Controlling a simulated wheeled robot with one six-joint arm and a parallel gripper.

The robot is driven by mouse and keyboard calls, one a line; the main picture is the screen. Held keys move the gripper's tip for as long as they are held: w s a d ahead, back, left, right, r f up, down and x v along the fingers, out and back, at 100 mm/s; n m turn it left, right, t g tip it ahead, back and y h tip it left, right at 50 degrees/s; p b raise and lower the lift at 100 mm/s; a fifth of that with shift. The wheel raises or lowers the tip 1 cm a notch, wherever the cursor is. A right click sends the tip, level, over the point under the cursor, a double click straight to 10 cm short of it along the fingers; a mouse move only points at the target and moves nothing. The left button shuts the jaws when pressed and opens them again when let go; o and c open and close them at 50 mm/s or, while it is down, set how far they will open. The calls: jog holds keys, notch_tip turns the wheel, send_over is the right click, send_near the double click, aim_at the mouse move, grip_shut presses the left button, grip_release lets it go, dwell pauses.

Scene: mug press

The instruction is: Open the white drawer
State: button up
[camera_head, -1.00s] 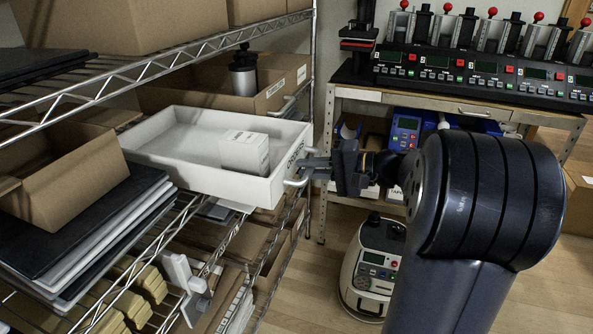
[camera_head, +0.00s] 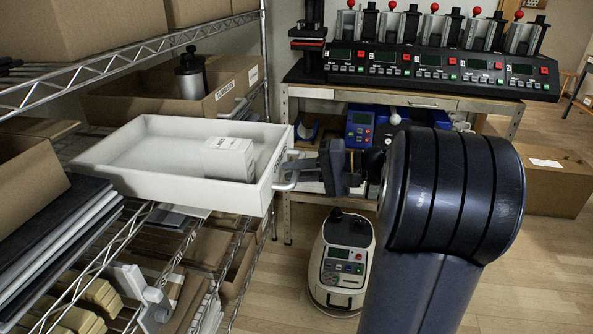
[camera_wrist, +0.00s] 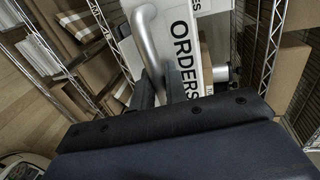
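The white drawer (camera_head: 190,188) sticks out of the wire rack, its front past the rack's corner post. A small white box lies inside it. Its front panel reads "ORDERS" in the wrist view (camera_wrist: 205,20). A grey metal bar handle (camera_head: 289,184) is on that front; it also shows in the wrist view (camera_wrist: 145,28). My gripper (camera_head: 298,170) is at the handle. In the wrist view, its dark fingers (camera_wrist: 160,88) are on either side of the bar and look closed on it. The exact contact is partly hidden.
The wire rack's post (camera_head: 267,70) stands right behind the drawer. A bench with a row of mug presses (camera_head: 430,65) is at the back. A white-and-black machine (camera_head: 340,262) stands on the floor below my gripper. A cardboard box (camera_head: 548,185) sits at the right.

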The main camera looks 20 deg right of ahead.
jog(key=o, duration=0.4)
jog(key=shift+c, duration=0.2)
jog(key=v, duration=1)
jog(key=shift+s+d, duration=0.2)
jog(key=shift+d, duration=0.15)
jog(key=x, duration=1.1)
jog(key=shift+a, duration=0.1)
